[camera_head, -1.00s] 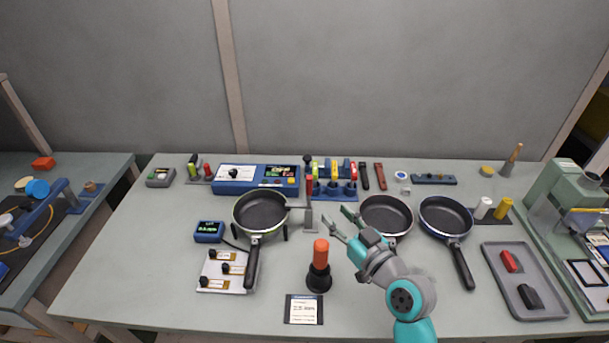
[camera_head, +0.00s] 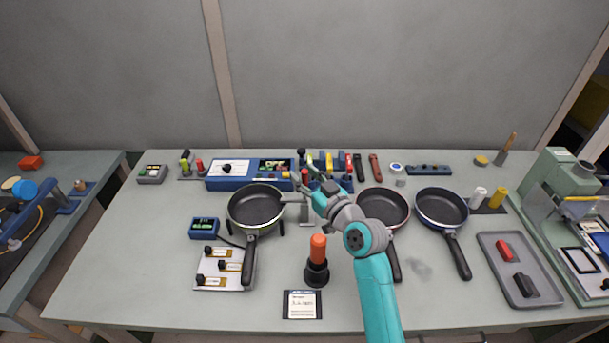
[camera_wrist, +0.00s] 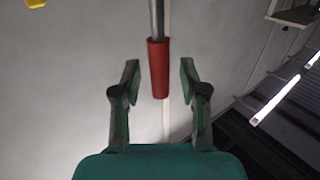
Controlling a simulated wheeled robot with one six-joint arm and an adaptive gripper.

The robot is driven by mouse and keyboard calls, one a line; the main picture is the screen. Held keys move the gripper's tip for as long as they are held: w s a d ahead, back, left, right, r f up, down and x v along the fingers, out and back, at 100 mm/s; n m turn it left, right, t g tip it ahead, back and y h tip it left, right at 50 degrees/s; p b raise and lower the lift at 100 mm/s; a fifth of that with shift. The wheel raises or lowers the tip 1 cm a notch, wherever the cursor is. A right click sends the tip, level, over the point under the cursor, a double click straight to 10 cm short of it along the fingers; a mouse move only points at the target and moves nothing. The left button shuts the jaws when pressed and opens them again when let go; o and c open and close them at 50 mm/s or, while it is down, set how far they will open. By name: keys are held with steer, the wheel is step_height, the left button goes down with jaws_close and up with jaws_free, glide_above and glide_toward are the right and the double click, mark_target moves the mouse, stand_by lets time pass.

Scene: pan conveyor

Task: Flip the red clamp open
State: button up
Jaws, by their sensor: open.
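The red clamp shows in the wrist view as a red handle grip (camera_wrist: 159,75) on a grey metal rod. In the head view its red handle (camera_head: 304,177) rises above a grey stand (camera_head: 306,214) beside the left pan. My gripper (camera_wrist: 160,82) is open, one green finger on each side of the red grip, with a visible gap on both sides. In the head view my gripper (camera_head: 308,187) is at the handle, and my wrist partly hides the clamp's surroundings.
The left pan (camera_head: 255,207) sits just left of the clamp stand. The middle pan (camera_head: 383,209) and right pan (camera_head: 442,208) lie to the right. A black post with an orange top (camera_head: 318,248) stands in front. A blue control box (camera_head: 225,176) is behind.

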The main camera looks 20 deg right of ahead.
steer(key=shift+w, duration=0.2)
jaws_close()
